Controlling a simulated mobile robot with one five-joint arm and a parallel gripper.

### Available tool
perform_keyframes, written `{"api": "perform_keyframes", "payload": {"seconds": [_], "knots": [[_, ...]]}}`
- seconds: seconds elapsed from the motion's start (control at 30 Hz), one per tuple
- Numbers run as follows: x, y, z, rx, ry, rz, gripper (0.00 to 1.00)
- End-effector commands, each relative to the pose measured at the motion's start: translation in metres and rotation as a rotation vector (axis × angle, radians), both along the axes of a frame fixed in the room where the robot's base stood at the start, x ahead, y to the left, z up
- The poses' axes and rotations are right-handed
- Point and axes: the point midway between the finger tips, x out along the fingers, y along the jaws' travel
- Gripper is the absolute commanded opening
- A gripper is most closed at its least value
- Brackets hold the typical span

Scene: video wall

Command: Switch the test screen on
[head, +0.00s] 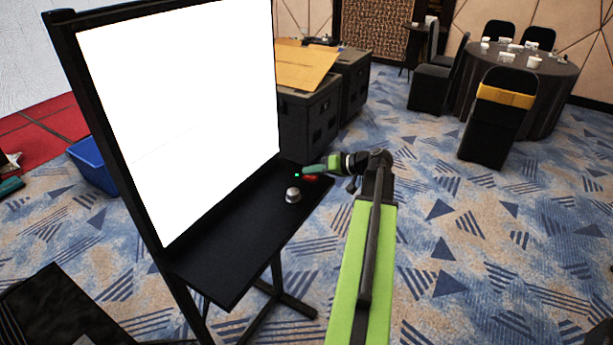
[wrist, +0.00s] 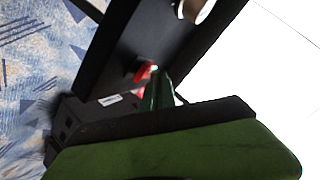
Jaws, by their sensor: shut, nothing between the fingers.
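The test screen (head: 185,105) is a large panel in a black frame, bright white all over with a faint line across it. Its white face also fills the right of the wrist view (wrist: 255,70). A red switch (head: 311,178) sits at the right end of the black shelf below the screen, with a small green light beside it. In the wrist view the red switch (wrist: 143,73) is partly hidden by my fingers. My gripper (head: 308,170) is shut and empty, its tips right at the switch; I cannot tell whether they touch. The shut fingers also show in the wrist view (wrist: 159,88).
A silver round object (head: 293,195) stands on the black shelf (head: 225,260), left of the switch. Black cases (head: 308,125) with cardboard on top stand behind the shelf. A blue bin (head: 90,165) is at left. The carpet at right is clear up to the chairs and round table (head: 555,85).

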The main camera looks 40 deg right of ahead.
Motion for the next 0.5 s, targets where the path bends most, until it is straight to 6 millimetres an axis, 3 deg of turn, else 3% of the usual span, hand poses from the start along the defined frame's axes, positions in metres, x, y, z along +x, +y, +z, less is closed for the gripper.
{"api": "perform_keyframes", "payload": {"seconds": [0.5], "knots": [[-0.005, -0.001, 0.017, 0.000, -0.001, -0.001, 0.00]]}}
